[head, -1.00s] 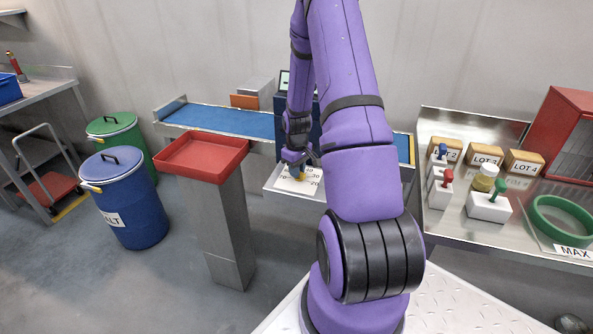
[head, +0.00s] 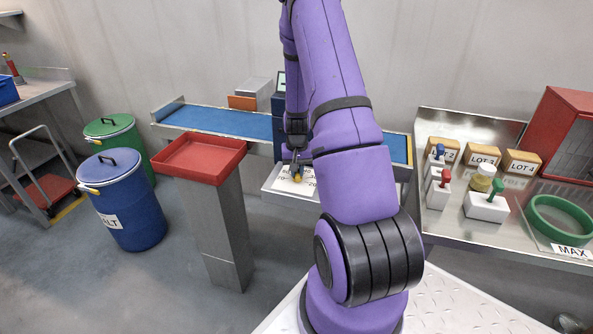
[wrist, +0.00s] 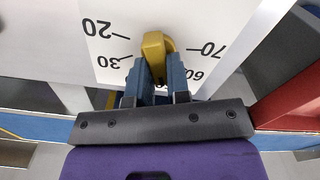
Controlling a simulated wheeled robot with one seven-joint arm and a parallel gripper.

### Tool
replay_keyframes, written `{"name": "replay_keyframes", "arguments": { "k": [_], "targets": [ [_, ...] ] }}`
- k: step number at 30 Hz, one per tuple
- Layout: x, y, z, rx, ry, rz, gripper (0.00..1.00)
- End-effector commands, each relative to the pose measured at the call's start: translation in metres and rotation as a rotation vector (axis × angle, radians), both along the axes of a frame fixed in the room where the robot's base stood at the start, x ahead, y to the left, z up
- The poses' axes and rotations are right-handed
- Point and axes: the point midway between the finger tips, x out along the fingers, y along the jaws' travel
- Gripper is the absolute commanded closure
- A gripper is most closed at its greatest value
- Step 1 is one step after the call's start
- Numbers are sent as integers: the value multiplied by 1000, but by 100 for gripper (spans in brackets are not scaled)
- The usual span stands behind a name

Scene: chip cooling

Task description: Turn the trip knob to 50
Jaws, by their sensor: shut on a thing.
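The yellow trip knob (wrist: 153,44) stands on a white dial plate (wrist: 185,20) in the wrist view. My gripper (wrist: 160,70) has its two blue fingers closed on the knob. Marks 20 and 30 show left of the knob, and 60 and 70 to its right. The marks between 30 and 60 are hidden behind my gripper, so I cannot read the knob's setting. In the head view my gripper (head: 296,166) is over the dial plate (head: 275,182), with the knob (head: 297,180) small beneath it.
A blue conveyor belt (head: 225,120) runs behind the dial. A red tray (head: 203,174) on a grey pedestal stands to its left. A steel bench (head: 450,220) with lot boxes, colored handles and a green ring is at right. Blue and green bins stand at far left.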

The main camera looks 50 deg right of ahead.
Motion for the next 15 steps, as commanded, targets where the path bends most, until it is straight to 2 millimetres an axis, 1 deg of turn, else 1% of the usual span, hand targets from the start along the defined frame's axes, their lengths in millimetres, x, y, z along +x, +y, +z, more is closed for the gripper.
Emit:
{"name": "replay_keyframes", "arguments": {
  "k": [6, 15],
  "targets": [
    [0, 0, 0, 0, 0, -41, 100],
    [0, 0, 0, 0, 0, -47, 100]
  ]
}}
